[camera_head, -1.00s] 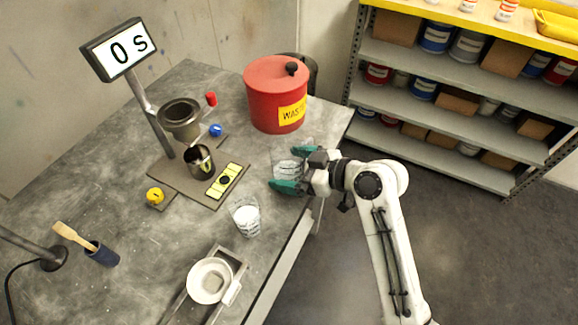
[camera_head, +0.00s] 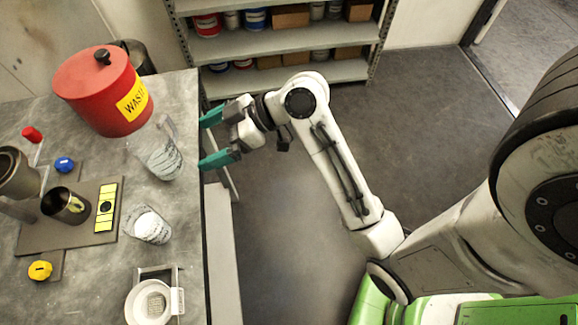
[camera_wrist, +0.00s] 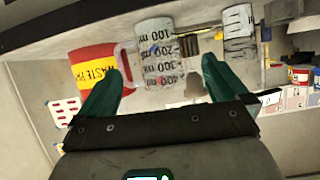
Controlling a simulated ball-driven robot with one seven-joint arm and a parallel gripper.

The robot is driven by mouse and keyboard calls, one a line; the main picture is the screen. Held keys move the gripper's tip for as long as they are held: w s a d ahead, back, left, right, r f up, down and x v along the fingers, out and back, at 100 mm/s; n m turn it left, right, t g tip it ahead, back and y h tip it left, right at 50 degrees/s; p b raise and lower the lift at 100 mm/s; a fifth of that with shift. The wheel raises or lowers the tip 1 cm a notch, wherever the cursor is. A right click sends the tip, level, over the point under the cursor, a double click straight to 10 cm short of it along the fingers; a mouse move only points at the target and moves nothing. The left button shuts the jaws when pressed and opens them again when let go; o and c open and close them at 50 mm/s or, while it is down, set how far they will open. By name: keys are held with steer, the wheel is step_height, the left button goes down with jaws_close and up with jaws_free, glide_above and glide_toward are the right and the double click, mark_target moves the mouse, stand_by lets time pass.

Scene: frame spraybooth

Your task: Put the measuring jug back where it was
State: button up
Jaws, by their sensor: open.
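The clear measuring jug (camera_head: 160,158) with dark markings stands on the grey bench near its right edge, in front of the red waste can. It also shows in the wrist view (camera_wrist: 160,52), with its handle on the left and its scale facing me. My gripper (camera_head: 207,140) is open and empty, just right of the jug and past the bench edge, with a gap between fingertips and jug. In the wrist view my two teal fingers (camera_wrist: 165,72) are spread, with the jug beyond them.
A smaller clear beaker with white contents (camera_head: 152,228) stands nearer on the bench. The red waste can (camera_head: 103,92) is behind the jug. A metal cup (camera_head: 66,206) stands to the left, and a white dish (camera_head: 147,303) is at the front. Shelves (camera_head: 285,50) stand behind open floor.

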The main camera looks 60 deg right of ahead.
steer(key=s+a+f+m+g+h, duration=0.25)
steer(key=s+f+m+g, duration=0.2)
steer(key=s+f, duration=0.6)
steer(key=s+d+f+m+g+h, duration=0.2)
steer(key=s+d+f+g+h, duration=0.2)
steer(key=s, duration=0.5)
step_height(320, 180, down, 2)
steer(key=shift+s+f+m+g+h, duration=0.1)
steer(key=shift+s+m+g+h, duration=0.25)
steer(key=shift+g+h, duration=0.25)
